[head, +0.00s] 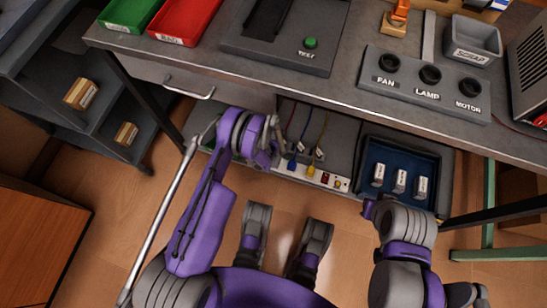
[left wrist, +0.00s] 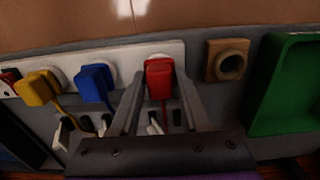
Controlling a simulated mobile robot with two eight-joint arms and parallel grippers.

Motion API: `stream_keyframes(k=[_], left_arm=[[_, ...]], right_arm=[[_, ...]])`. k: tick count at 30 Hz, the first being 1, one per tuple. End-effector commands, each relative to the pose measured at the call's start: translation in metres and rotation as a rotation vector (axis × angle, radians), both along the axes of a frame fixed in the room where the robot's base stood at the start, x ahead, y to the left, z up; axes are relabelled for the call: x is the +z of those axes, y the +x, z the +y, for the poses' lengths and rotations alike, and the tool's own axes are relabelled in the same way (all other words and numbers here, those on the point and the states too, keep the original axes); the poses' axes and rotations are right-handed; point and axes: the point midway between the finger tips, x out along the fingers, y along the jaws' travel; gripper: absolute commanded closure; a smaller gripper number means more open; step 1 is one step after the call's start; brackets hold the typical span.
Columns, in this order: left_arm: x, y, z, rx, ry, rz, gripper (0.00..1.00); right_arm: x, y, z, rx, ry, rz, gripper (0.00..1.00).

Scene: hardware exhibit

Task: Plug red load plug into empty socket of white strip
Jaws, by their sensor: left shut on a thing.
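The red load plug (left wrist: 160,78) is between the two fingers of my left gripper (left wrist: 160,84), which is shut on it. The plug is at the right end of the white strip (left wrist: 128,52), in front of a round white socket rim. I cannot tell how far it sits in. A blue plug (left wrist: 95,84) and a yellow plug (left wrist: 38,88) stand in the strip to its left. In the head view the left gripper (head: 275,146) is at the left end of the strip (head: 341,184), and the red plug is hidden there. My right gripper is not visible.
A wooden block with a round hole (left wrist: 227,62) is right of the strip, then a green bin (left wrist: 262,105). Cords hang behind the plugs. The bench top (head: 345,92) overhangs the strip. A blue-lined tray (head: 368,160) with several white-labelled items is at the right.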

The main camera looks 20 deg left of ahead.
Motion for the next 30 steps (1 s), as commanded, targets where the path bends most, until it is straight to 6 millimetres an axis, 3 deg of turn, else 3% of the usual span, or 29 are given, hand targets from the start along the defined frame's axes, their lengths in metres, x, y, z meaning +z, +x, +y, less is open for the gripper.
stream_keyframes(k=[7,8,13,19,23,30], left_arm=[[-0.0033,0.0,0.0,0.0,0.0,0.0,1.0],[-0.0031,0.0,0.0,0.0,0.0,0.0,0.48],[-0.0029,0.0,0.0,0.0,0.0,0.0,0.19],[-0.0029,0.0,0.0,0.0,0.0,0.0,0.19],[-0.0029,0.0,0.0,0.0,0.0,0.0,0.0],[-0.0021,0.0,0.0,0.0,0.0,0.0,0.0]], right_arm=[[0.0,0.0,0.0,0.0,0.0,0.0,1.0],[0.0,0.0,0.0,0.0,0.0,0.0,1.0],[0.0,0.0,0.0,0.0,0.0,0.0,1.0],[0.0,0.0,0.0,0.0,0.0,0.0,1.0],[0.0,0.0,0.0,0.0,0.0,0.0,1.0],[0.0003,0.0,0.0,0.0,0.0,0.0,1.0]])
